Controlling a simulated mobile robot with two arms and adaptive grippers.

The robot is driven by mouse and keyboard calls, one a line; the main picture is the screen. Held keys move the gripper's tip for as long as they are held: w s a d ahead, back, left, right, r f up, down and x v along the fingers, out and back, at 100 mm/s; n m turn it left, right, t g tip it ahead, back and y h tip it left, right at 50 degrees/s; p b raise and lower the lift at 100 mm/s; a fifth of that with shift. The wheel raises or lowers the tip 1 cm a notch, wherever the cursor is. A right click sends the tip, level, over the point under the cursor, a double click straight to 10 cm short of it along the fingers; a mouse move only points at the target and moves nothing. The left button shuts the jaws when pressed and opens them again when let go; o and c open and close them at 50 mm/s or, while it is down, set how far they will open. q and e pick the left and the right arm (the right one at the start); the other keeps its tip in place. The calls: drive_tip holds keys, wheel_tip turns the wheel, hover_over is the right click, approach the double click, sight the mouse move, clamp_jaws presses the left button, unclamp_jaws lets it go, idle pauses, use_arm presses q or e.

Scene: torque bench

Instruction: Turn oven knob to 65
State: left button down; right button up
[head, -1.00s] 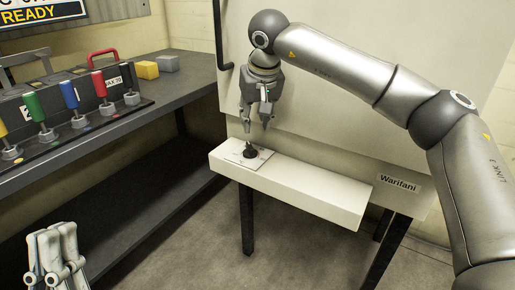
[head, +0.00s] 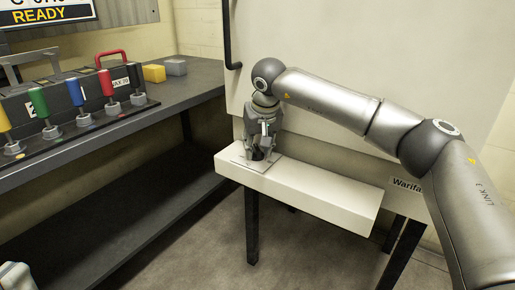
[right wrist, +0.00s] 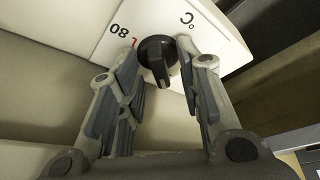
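The black oven knob (right wrist: 157,52) sits on a white dial plate (right wrist: 112,42) marked "80" and "°C", with a small red mark beside the knob. In the head view the plate (head: 240,163) lies on the left end of the long white oven panel (head: 310,190). My right gripper (head: 260,158) points down over the knob and mostly hides it there. In the right wrist view its fingers (right wrist: 160,80) are open on either side of the knob, with gaps visible. A small part of my left gripper (head: 15,277) shows at the bottom left; its fingers are cut off.
A dark bench (head: 165,105) at the left holds several coloured-handled tools in a rack, a toolbox (head: 50,105), a yellow block (head: 153,73) and a grey block (head: 176,66). A large pale panel (head: 380,60) rises behind the oven panel. Open floor lies in front.

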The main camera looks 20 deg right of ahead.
drive_tip(key=shift+c, duration=0.5)
clamp_jaws()
